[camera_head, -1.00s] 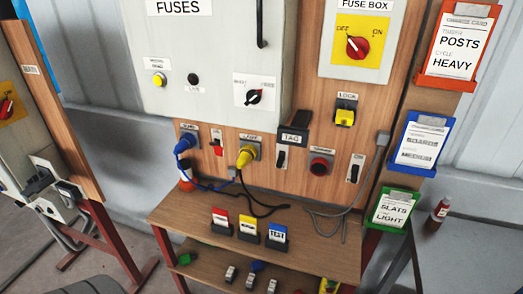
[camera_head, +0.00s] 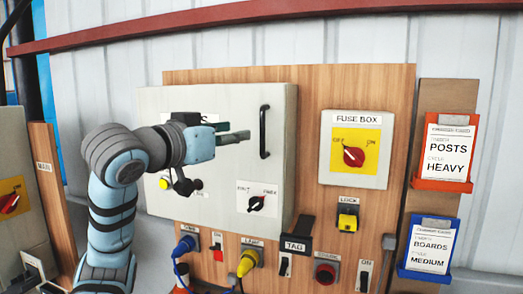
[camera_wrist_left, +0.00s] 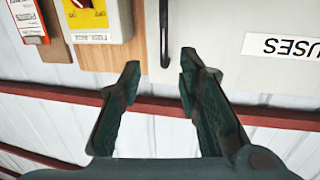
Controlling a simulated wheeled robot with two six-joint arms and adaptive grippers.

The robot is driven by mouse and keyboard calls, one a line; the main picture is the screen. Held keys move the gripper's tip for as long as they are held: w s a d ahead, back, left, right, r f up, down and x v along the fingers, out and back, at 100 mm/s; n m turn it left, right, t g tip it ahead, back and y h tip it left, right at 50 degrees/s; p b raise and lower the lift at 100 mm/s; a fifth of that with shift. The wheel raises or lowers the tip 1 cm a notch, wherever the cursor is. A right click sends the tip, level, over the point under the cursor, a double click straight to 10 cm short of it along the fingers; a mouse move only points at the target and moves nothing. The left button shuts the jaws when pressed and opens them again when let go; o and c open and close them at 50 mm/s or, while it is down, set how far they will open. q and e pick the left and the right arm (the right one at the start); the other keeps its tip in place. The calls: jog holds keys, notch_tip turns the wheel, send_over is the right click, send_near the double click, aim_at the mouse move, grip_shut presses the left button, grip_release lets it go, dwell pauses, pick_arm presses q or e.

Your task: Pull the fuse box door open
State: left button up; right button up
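The fuse box door (camera_head: 222,102) is a large light-grey panel on the wooden board and looks shut. Its upright black bar handle (camera_head: 264,132) is near the door's right edge. My left gripper (camera_head: 246,132) is open, just left of the handle in the head view. In the left wrist view, seen upside down, the two dark fingers (camera_wrist_left: 158,70) are spread apart with nothing between them, and the handle (camera_wrist_left: 164,35) shows beyond their tips. The FUSES label (camera_wrist_left: 283,47) shows there, partly cut off. My right gripper is out of view.
Right of the door is a small grey box labelled FUSE BOX (camera_head: 356,118) with a red knob on yellow. Below are a yellow lock (camera_head: 347,217), switches and blue and yellow plugs. Clipboards (camera_head: 447,150) hang at right. A red rail (camera_head: 240,15) crosses the wall above.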

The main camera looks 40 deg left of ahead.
aim_at(261, 121)
pick_arm(q)
jog(key=w+p, duration=0.1)
jog(key=w, duration=0.3)
jog(key=w+a+r+p, duration=0.1)
jog(key=w+p, duration=0.1)
jog(key=w, duration=0.2)
jog(key=w+a+p, duration=0.1)
jog(key=w, duration=0.3)
jog(key=shift+w+a+r+p, duration=0.15)
jog(key=shift+w+r+p, duration=0.15)
jog(key=shift+r+p, duration=0.1)
jog(key=shift+w+a+f, duration=0.1)
jog(key=shift+w, duration=0.2)
jog(key=shift+f, duration=0.1)
jog(key=shift+c, duration=0.7)
grip_shut()
